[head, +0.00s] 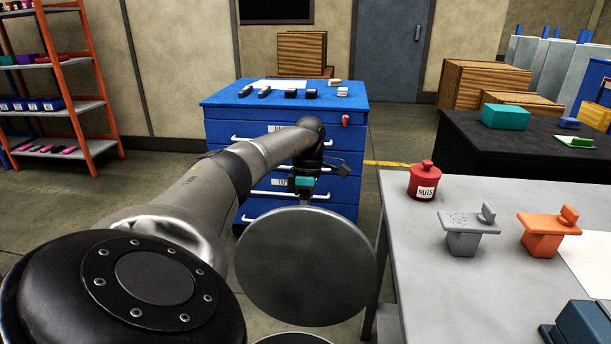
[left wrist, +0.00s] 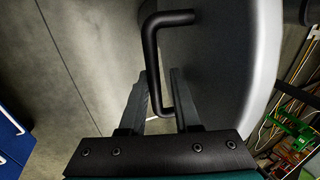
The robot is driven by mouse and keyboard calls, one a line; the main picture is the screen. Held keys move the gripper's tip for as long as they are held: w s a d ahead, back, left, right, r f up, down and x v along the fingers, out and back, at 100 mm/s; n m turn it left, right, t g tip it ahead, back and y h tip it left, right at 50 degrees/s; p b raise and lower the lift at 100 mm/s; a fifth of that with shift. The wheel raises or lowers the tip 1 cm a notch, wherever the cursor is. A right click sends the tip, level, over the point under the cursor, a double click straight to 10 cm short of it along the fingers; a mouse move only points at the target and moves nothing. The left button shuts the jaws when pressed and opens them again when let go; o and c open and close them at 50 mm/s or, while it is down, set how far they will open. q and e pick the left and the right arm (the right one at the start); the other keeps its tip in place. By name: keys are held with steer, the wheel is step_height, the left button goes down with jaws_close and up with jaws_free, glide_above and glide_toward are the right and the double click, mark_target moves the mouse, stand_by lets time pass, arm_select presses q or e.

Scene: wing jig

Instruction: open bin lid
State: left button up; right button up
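The round grey bin lid (head: 305,265) is in the lower middle of the head view. It is tilted up, with its smooth face towards me. A dark curved rim (head: 290,339), likely the bin's, shows below it at the picture's edge. My left gripper (head: 306,200) is at the lid's far upper edge, its fingertips hidden behind the lid. In the left wrist view, the black bar handle (left wrist: 152,60) stands on the lid's outer face (left wrist: 215,70). The left gripper's fingers (left wrist: 162,85) are apart around the handle, with a gap beside the bar. My right gripper is out of view.
A blue drawer cabinet (head: 225,130) stands behind the lid. A grey table (head: 480,275) with a red nuts canister (head: 424,182) and grey and orange parts is close on the right. An orange shelf rack (head: 90,90) is at the far left, with clear floor before it.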

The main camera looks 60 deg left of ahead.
arm_select(q)
steer(key=shift+o, duration=1.1)
steer(key=shift+r, duration=0.1)
steer(key=shift+w, duration=0.1)
steer(key=shift+r, duration=0.1)
steer(key=shift+w+r, duration=0.1)
steer(key=shift+r, duration=0.15)
steer(key=p+v, duration=0.2)
steer(key=v, duration=0.4)
steer(key=shift+a+r, duration=0.2)
steer(key=shift+r, duration=0.15)
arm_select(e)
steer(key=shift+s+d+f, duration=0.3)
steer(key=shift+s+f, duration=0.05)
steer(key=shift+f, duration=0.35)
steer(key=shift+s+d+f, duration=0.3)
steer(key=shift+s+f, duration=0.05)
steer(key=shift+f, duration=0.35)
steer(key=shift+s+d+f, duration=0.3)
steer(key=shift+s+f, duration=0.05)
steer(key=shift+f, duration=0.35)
arm_select(q)
steer(key=shift+r, duration=0.1)
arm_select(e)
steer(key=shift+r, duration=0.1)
